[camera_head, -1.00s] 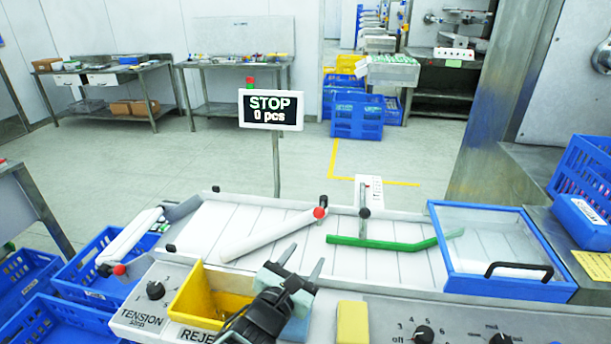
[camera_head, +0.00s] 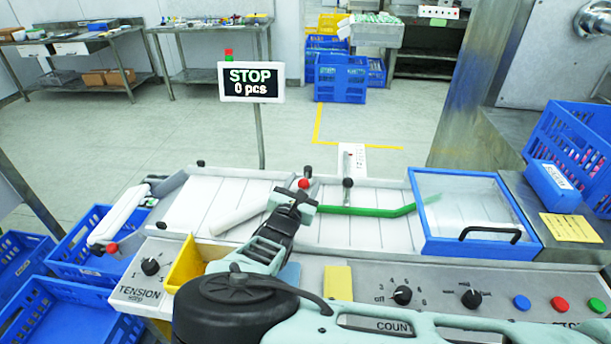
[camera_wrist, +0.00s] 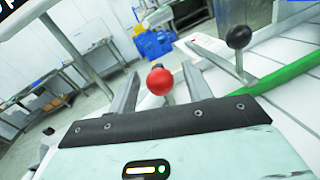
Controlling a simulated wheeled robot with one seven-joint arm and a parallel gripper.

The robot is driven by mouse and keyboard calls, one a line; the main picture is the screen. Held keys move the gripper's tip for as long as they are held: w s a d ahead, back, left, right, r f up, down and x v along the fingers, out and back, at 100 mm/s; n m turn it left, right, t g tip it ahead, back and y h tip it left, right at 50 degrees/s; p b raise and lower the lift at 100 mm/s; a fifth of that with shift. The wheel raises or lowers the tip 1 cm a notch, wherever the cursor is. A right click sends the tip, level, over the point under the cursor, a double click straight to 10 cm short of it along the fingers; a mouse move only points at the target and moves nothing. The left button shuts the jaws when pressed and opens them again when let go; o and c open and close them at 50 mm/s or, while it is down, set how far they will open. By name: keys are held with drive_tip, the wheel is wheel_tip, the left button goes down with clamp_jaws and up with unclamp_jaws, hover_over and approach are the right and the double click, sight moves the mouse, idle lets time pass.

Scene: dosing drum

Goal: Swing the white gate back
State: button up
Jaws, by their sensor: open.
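The white gate (camera_head: 238,217) is a pale bar lying slantwise across the white belt, partly hidden behind my gripper. A red knob (camera_head: 303,184) stands at its far right end; the knob also shows in the wrist view (camera_wrist: 160,81). My gripper (camera_head: 297,193) is over the belt at this end of the gate. In the wrist view my gripper (camera_wrist: 161,72) is open, with the red knob between the two fingers and gaps on both sides. Contact with the knob cannot be made out.
A green bar (camera_head: 365,210) and a black knob (camera_head: 347,183) lie to the right, beside a blue-framed clear cover (camera_head: 420,215). The yellow bin (camera_head: 186,262) and control panel are in front. The screen (camera_head: 251,82) reads STOP, 0 pcs.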

drive_tip(key=shift+x, duration=1.1)
